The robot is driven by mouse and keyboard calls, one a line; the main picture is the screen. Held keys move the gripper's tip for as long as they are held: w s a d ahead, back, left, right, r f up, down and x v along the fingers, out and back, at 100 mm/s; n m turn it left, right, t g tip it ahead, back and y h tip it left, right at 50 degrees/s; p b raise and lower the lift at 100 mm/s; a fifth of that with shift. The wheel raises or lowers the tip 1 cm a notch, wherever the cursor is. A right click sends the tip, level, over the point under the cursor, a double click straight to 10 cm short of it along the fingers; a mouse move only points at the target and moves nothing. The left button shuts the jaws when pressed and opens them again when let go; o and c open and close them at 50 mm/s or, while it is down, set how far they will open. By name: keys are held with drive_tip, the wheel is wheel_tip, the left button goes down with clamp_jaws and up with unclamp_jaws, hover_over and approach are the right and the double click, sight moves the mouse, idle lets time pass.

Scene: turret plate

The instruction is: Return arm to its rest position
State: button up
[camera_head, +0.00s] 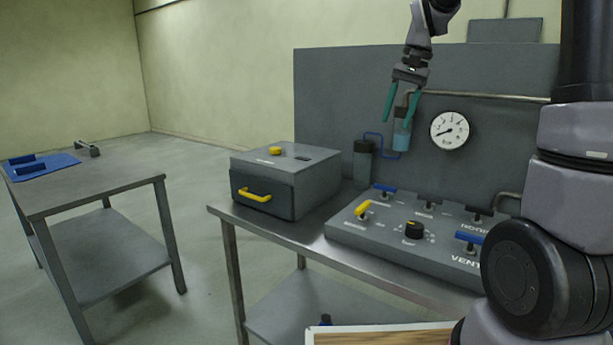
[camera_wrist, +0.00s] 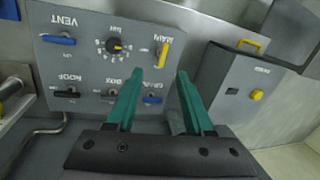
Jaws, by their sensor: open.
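My gripper (camera_head: 402,105) is raised in front of the grey back panel, above the control plate, with its green fingers pointing down. The fingers are apart, and nothing shows between their tips. In the wrist view, my gripper (camera_wrist: 159,76) points toward the control plate (camera_wrist: 85,25), which carries a black knob, blue levers and a yellow lever. The same control plate (camera_head: 385,246) lies on the metal bench in the head view. Behind the fingers in the head view is a light-blue cylinder (camera_head: 402,136); I cannot tell its distance from them.
A grey box with a yellow handle (camera_head: 258,195) stands on the bench left of the plate; it also shows in the wrist view (camera_wrist: 228,90). A pressure gauge (camera_head: 450,130) is on the panel. A second table (camera_head: 100,190) stands at left, with open floor between.

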drive_tip(key=s+d+r+t, duration=0.1)
drive_tip(key=s+t, duration=0.2)
drive_tip(key=s, duration=0.7)
drive_tip(key=s+r+n+t, duration=0.1)
drive_tip(key=s+r+t, duration=0.1)
drive_tip(key=s, duration=0.9)
drive_tip(key=shift+s+d+r+t, duration=0.15)
drive_tip(key=shift+s+d+t, duration=0.2)
drive_tip(key=shift+t, duration=0.25)
